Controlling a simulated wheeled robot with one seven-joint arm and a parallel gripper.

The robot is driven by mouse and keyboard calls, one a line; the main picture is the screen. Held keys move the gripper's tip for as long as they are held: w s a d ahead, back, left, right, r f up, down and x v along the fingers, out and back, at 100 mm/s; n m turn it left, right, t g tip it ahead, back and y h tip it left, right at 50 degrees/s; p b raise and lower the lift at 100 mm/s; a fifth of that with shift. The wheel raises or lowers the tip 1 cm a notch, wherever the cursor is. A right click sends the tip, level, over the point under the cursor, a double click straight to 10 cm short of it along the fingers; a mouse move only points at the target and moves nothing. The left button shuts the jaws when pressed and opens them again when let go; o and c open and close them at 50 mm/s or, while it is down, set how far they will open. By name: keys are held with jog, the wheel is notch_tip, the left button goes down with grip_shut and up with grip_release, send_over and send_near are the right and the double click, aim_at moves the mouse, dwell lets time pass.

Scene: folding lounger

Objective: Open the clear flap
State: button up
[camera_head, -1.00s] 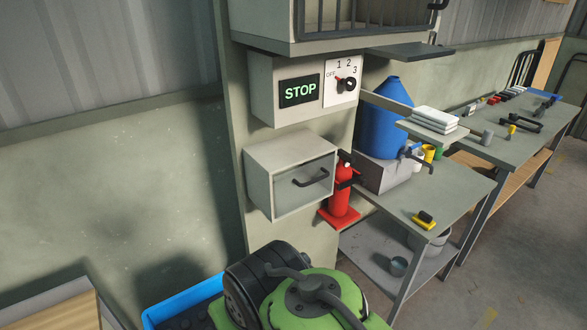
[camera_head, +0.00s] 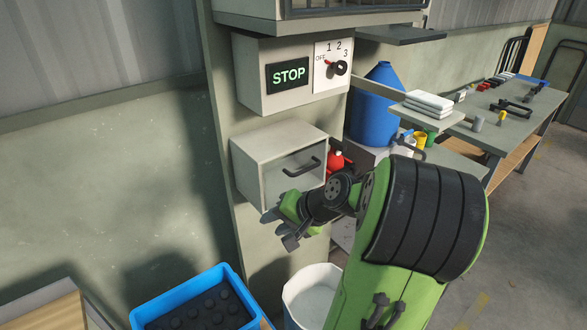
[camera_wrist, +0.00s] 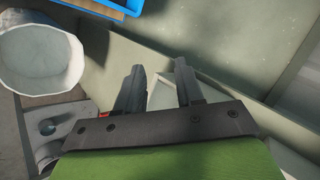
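The clear flap (camera_head: 297,183) is the see-through front of a pale box mounted on the column, with a black bar handle (camera_head: 302,167) across it. The flap is closed. My gripper (camera_head: 278,234) is just below the box's lower front edge, lower than the handle and apart from it. In the wrist view my gripper (camera_wrist: 158,68) has its two dark fingers spread with nothing held between them. A pale box-like surface shows behind the fingers there; I cannot tell for sure which part it is.
A red extinguisher (camera_head: 338,161) is partly hidden behind my arm. A white bucket (camera_head: 311,291) and a blue crate (camera_head: 192,291) stand below. The wall left of the column is clear.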

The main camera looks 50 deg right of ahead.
jog(key=s+d+r+m+t+h, duration=0.2)
jog(key=s+d+m+t, duration=0.25)
jog(key=d, duration=0.45)
jog(key=m+t+h, duration=0.2)
jog(key=m+h, duration=0.1)
send_near(309, 170)
jog(key=b+x, duration=0.2)
jog(key=x, duration=0.7)
jog(key=shift+w+b, duration=0.15)
jog(key=shift+b, duration=0.2)
jog(key=shift+c, duration=0.3)
grip_shut()
